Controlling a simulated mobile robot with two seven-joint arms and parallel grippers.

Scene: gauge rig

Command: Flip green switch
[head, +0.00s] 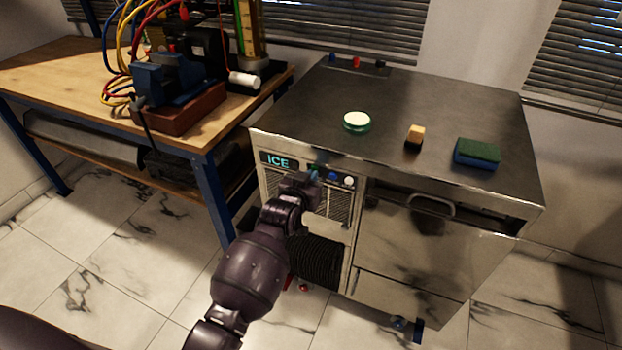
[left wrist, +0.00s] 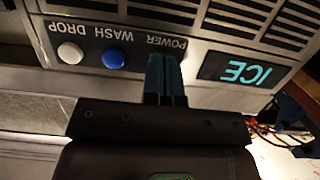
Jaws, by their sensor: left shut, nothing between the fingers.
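The ice machine's front panel carries a teal ICE sign (head: 278,161), which shows upside down in the left wrist view (left wrist: 246,73). Beside it are a POWER label (left wrist: 167,43), a blue button (left wrist: 113,58) marked WASH and a white button (left wrist: 70,52) marked DROP. My left gripper (left wrist: 167,62) is shut and empty, its fingertips at the POWER spot. The fingers hide most or all of the green switch there; I cannot tell its position or whether they touch it. In the head view, the left gripper (head: 314,175) is at the panel, left of the blue button (head: 332,176).
The steel machine top (head: 300,110) holds a round green-and-white item (head: 356,122), a small orange-and-black block (head: 414,138) and a green-and-blue sponge (head: 477,153). A wooden bench (head: 50,68) with a vise and hoses stands left. A door handle (head: 431,202) protrudes right of the panel.

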